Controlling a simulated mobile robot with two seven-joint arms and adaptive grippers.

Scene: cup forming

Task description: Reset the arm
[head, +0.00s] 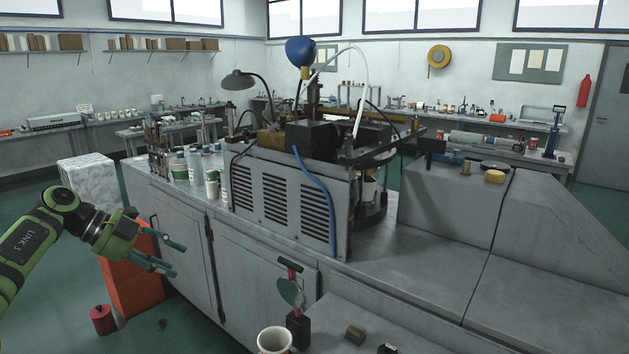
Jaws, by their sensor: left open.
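My left gripper (178,258) is at the left of the head view, on my green arm. Its two dark fingers are spread apart and hold nothing. It hangs in free space in front of the grey cabinet doors, below the worktop's level in the picture. My right gripper is not in view. The forming machine (290,200), with a grey slatted housing, a blue bulb on top and a white hose, stands on the grey bench. A white cup (274,340) stands at the bottom edge, apart from the gripper.
Several bottles and jars (195,165) stand left of the machine. An orange crate (132,285) is behind the gripper, and a red can (103,319) is on the floor. The grey cabinet (250,265) borders the space at right. Green floor is open below the gripper.

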